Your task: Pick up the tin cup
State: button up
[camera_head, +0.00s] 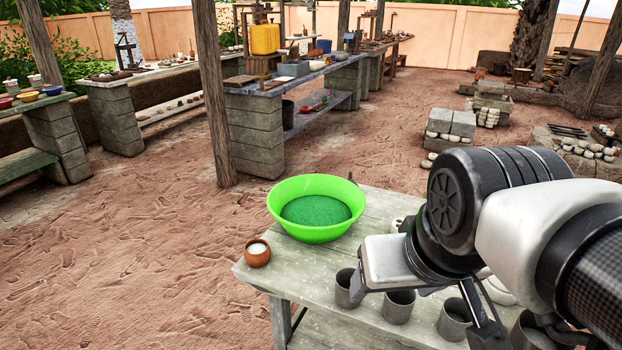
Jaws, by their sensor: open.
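Several grey tin cups stand upright in a row along the near edge of a weathered wooden table (318,283). One tin cup (343,291) is at the left end, another tin cup (398,309) is in the middle, and a third tin cup (453,324) is further right. A further one is partly cut off near the bottom right. My gripper (430,298) is over the table, above or close to the cups. It is open and holds nothing that I can see. My arm hides part of its fingers and the table's right side, so the exact gap to the cups is unclear.
A green basin (317,231) with green contents stands behind the cups. A small brown pot (257,253) with white contents is at the table's left corner. Pale items are partly hidden behind my arm. A wooden post (213,95) stands beyond; sandy ground is open at left.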

aim_at(454, 317)
jog(key=k+l+z, duration=0.15)
jog(key=z, duration=1.35)
jog(key=k+j+z, duration=0.15)
jog(key=j, duration=0.25)
jog(key=j+z, duration=0.15)
jog(key=j, duration=0.2)
jog(key=k+j+z, duration=0.1)
jog(key=j, duration=0.25)
jog(key=k+j+z, duration=0.3)
jog(key=j, duration=0.35)
jog(key=k, duration=0.1)
